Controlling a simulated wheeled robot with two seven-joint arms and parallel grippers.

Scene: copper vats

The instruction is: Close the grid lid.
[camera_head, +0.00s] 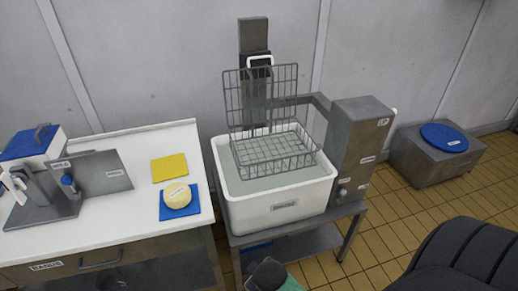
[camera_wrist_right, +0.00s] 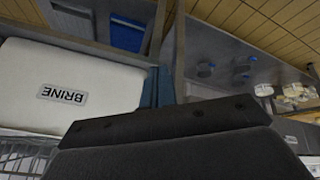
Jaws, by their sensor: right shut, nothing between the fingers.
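The grid lid (camera_head: 261,95) is a wire panel standing upright at the back of the wire basket (camera_head: 275,155), so it is open. The basket sits in the white brine vat (camera_head: 287,208), partly in the liquid. A white handle (camera_head: 260,60) shows behind the lid's top. The vat's labelled front (camera_wrist_right: 70,75) shows upside down in the right wrist view, with some wire grid at the lower left. My right gripper (camera_wrist_right: 165,130) fills the bottom of that view as a dark block, shut and empty, apart from the vat.
A grey control box (camera_head: 360,140) stands right of the vat. A white-topped table (camera_head: 130,215) at left holds a slicer, a yellow cloth and a cheese on a blue board. A low box with a blue lid (camera_head: 444,138) stands at right. Tiled floor (camera_head: 395,220) is clear there.

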